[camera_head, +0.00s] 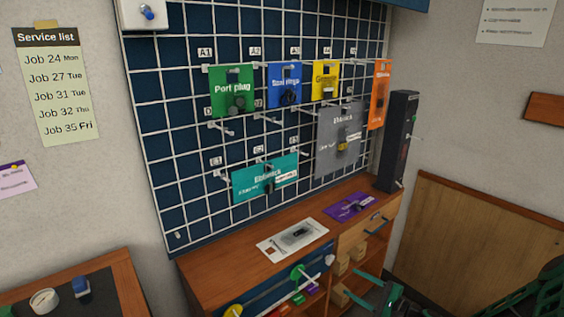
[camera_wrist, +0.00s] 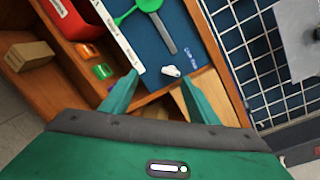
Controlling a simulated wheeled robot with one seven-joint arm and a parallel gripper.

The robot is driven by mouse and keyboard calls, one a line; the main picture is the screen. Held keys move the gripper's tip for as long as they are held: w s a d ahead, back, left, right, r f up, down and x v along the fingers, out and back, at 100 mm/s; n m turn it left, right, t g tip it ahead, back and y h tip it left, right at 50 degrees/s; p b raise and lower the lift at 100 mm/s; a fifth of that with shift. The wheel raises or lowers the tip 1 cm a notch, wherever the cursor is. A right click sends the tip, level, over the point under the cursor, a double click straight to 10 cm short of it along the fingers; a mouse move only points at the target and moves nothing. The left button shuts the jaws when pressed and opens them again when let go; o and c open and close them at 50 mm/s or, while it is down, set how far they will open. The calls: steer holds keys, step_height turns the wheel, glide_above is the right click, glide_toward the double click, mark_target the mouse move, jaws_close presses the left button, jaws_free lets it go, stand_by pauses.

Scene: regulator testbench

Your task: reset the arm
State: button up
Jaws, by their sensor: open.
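My gripper (camera_wrist: 158,88) is open in the wrist view. Its two green fingers stand apart and hold nothing. Beyond the fingertips is a blue panel (camera_wrist: 153,36) with a green round-headed piece (camera_wrist: 140,8) with a grey bar, and a small white piece (camera_wrist: 171,71). I cannot tell how far these are from the fingers. In the head view, green parts of my arm show at the bottom right, low beside the wooden bench (camera_head: 215,272); the fingertips are not clear there.
A wire grid board (camera_head: 170,150) carries hanging cards in green, blue, yellow, orange, grey and teal. A white card (camera_head: 292,240) and a purple card (camera_head: 350,207) lie on the bench top. A tall black box (camera_head: 398,140) stands at its right end. Floor shows left in the wrist view.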

steer(key=s+d+r+n+g+h, duration=0.3)
steer(key=s+r+g, duration=0.1)
steer(key=s+r, duration=0.7)
steer(key=s+d+r+n+g+h, duration=0.4)
steer(key=s+r, duration=0.8)
steer(key=s, duration=0.3)
steer(key=s+d+r+n+g+h, duration=0.4)
steer(key=s+r, duration=0.8)
steer(key=s, duration=0.1)
steer(key=shift+s+d, duration=0.25)
steer(key=shift+s, duration=0.05)
steer(key=shift+w+f+g, duration=0.25)
steer(key=shift+w+g, duration=0.05)
steer(key=shift+w, duration=0.35)
